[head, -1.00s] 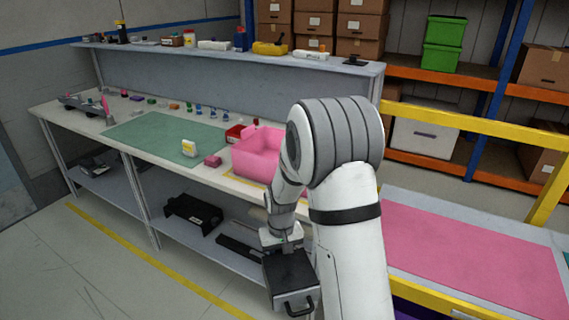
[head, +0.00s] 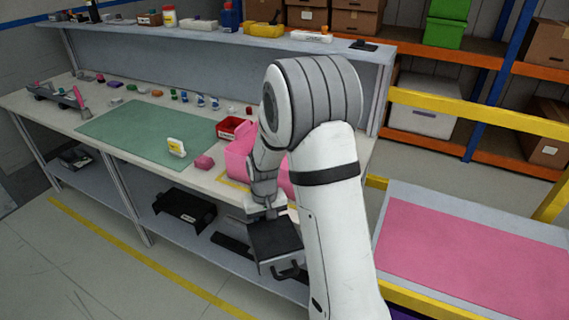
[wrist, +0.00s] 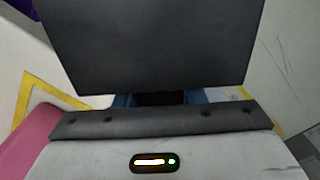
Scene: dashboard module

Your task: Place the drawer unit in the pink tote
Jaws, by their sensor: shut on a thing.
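The drawer unit (head: 274,243) is a dark, flat box with a handle on its front side. My gripper (head: 266,211) is shut on it and holds it up in front of the workbench, apart from the bench top. In the wrist view the drawer unit (wrist: 150,45) fills the upper middle, beyond the gripper's dark front edge; the fingertips are mostly hidden. The pink tote (head: 238,160) stands on the bench top behind my arm, which hides much of it. A pink edge, likely the tote (wrist: 25,145), shows at the lower left of the wrist view.
A red bin (head: 229,127) stands beside the tote. A yellow-and-white item (head: 177,147) and a pink block (head: 204,162) lie near the green mat (head: 140,125). The raised back shelf (head: 200,36) bounds the bench. A pink-topped table (head: 470,250) with yellow rails stands at the right.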

